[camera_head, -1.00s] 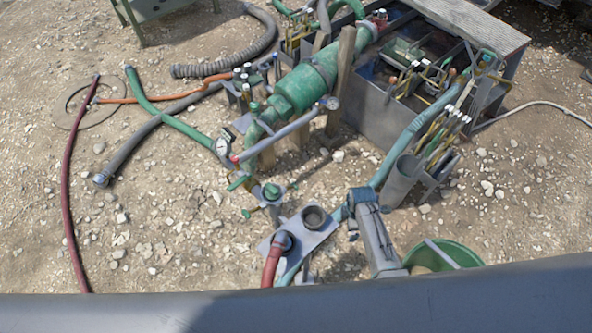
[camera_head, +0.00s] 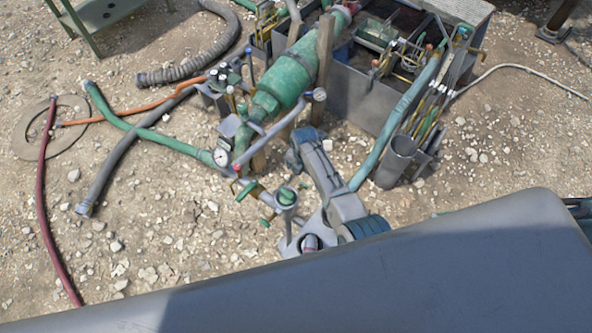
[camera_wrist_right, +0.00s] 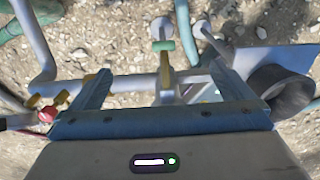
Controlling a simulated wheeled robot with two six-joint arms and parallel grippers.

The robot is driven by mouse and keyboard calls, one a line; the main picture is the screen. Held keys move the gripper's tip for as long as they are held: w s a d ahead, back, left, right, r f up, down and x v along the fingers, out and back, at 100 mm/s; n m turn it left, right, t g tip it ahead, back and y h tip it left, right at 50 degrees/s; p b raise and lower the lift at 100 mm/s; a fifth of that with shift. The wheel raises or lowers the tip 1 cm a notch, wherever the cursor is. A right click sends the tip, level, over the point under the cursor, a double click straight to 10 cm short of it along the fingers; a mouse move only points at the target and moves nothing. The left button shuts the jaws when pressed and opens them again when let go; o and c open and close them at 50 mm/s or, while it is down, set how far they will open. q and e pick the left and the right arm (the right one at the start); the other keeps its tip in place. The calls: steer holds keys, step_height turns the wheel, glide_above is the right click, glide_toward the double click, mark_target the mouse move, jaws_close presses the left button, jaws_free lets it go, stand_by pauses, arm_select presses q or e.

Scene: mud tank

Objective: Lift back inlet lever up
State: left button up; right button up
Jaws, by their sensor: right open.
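A small valve group stands on the ground at centre in the head view. It has a green lever handle (camera_head: 247,190) on its left and a smaller green handle (camera_head: 265,222) lower down. I cannot tell for sure which is the back inlet lever. My right gripper (camera_head: 294,160) is above and right of these valves, its fingers hard to make out there. In the right wrist view the right gripper (camera_wrist_right: 165,90) is open and empty, above a grey pipe (camera_wrist_right: 130,88). A green handle (camera_wrist_right: 163,45) shows beyond the fingertips. My left gripper is out of view.
A large green pipe body (camera_head: 287,82) and a pressure gauge (camera_head: 221,157) stand behind the valves. A metal tank (camera_head: 350,105) is at the back right. Hoses lie on the gravel at left.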

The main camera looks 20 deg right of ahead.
mark_target(304, 185)
steer(key=shift+s+d+f+b, duration=0.1)
steer(key=shift+d+f+b, duration=0.15)
steer(key=shift+f, duration=0.2)
step_height(304, 185, down, 3)
steer(key=b, duration=0.3)
steer(key=shift+s+d, duration=0.15)
step_height(304, 185, down, 5)
steer(key=b, duration=0.4)
steer(key=shift+f, duration=0.1)
steer(key=shift+f+b, duration=0.25)
steer(key=shift+b, duration=0.15)
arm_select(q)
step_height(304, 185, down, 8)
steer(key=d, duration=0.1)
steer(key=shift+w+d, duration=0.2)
arm_select(e)
steer(key=shift+f, duration=0.1)
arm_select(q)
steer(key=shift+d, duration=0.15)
arm_select(e)
steer(key=shift+c, duration=0.2)
steer(key=c, duration=1.8)
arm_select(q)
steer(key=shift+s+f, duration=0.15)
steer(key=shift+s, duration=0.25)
